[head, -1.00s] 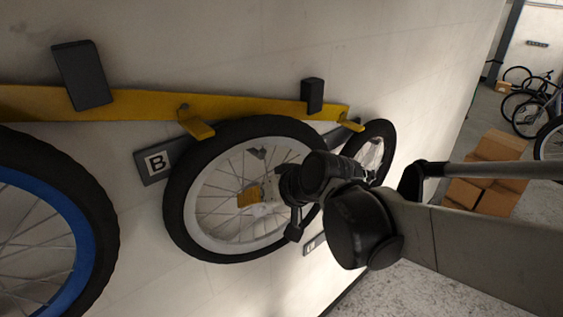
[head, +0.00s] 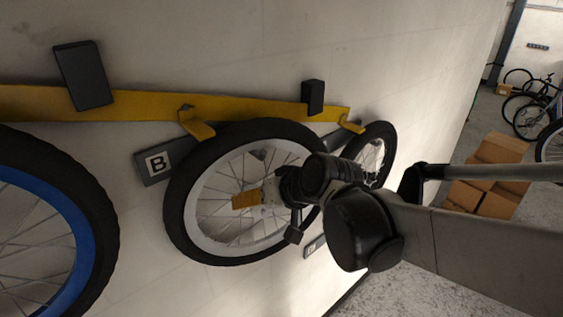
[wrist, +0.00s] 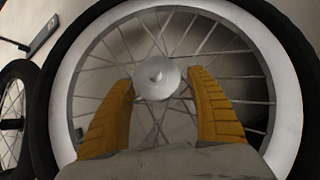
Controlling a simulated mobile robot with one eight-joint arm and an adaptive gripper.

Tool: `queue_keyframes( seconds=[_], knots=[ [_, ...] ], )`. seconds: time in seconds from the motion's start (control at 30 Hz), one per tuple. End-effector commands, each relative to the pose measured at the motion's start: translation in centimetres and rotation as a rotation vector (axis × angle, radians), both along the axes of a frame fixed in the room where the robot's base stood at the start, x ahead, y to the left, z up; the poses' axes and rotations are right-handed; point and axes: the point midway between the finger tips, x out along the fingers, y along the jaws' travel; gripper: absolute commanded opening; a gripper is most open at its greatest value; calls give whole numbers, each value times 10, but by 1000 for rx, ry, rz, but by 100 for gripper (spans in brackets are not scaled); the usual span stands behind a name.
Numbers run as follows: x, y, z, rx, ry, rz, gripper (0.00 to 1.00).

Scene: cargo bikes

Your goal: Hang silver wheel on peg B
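The silver wheel (head: 203,240), with a black tyre and pale rim, is upright and close to the wall, below the yellow rail. Peg B (head: 199,128) is a yellow hook on that rail, above the B label (head: 157,163). The wheel's upper left tyre edge is next to the peg. I cannot tell whether the peg bears it. In the wrist view the wheel's hub (wrist: 157,78) lies between the yellow fingers of my gripper (wrist: 162,78), which stand apart with gaps beside the hub. My gripper (head: 245,200) also shows at the wheel's middle in the head view.
A blue-rimmed wheel (head: 77,245) is at the left. A smaller wheel (head: 386,155) is by another yellow peg (head: 350,125) to the right. Black blocks (head: 83,75) sit along the yellow rail (head: 255,107). Boxes (head: 484,180) and bikes are on the floor at right.

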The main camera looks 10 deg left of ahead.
Motion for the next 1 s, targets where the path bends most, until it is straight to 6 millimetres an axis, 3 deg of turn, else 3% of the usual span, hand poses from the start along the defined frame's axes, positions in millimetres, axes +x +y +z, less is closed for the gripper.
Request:
queue_keyframes(
  seconds=[0.27, 0.8, 1.0],
  knots=[
    [-2, -3, 2, -2, 1, 0, 66],
    [-47, -60, 68, 0, 0, -1, 66],
    [-55, -72, 74, -3, 1, -4, 66]
  ],
)
